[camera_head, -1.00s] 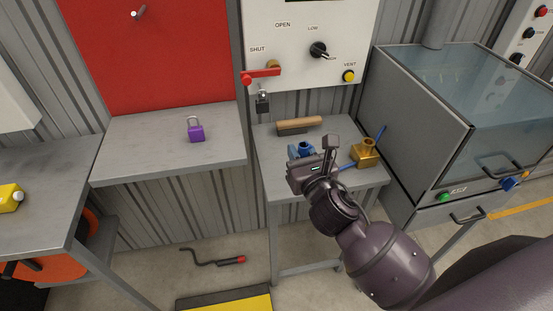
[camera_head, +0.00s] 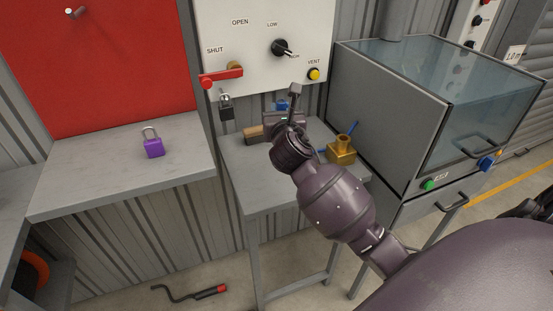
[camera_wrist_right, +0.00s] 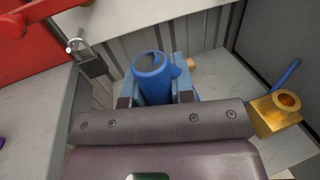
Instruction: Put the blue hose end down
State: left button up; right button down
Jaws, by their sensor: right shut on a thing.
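The blue hose end (camera_wrist_right: 152,78) is a short open-topped blue cylinder between the fingers of my right gripper (camera_wrist_right: 156,90) in the right wrist view. In the head view only a bit of its blue (camera_head: 281,105) shows past my right gripper (camera_head: 283,114). The right gripper is shut on it, over the back of the small grey table (camera_head: 262,188), in front of the white panel. Whether the hose end touches the table is hidden. My left gripper is not in view.
A brass fitting (camera_head: 341,151) with a blue rod (camera_head: 353,128) behind it stands right of my arm. A wooden-handled brush (camera_head: 253,134) is partly hidden by the gripper. A black padlock (camera_head: 226,107) hangs under the red lever (camera_head: 221,77). The table's front left is clear.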

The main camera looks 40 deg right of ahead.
notch_tip(320, 180, down, 14)
jog(key=b, duration=0.4)
jog(key=shift+b, duration=0.4)
jog(key=shift+f, duration=0.3)
jog(key=shift+r, duration=0.25)
jog(key=shift+f, duration=0.2)
jog(key=c, duration=1)
grip_release()
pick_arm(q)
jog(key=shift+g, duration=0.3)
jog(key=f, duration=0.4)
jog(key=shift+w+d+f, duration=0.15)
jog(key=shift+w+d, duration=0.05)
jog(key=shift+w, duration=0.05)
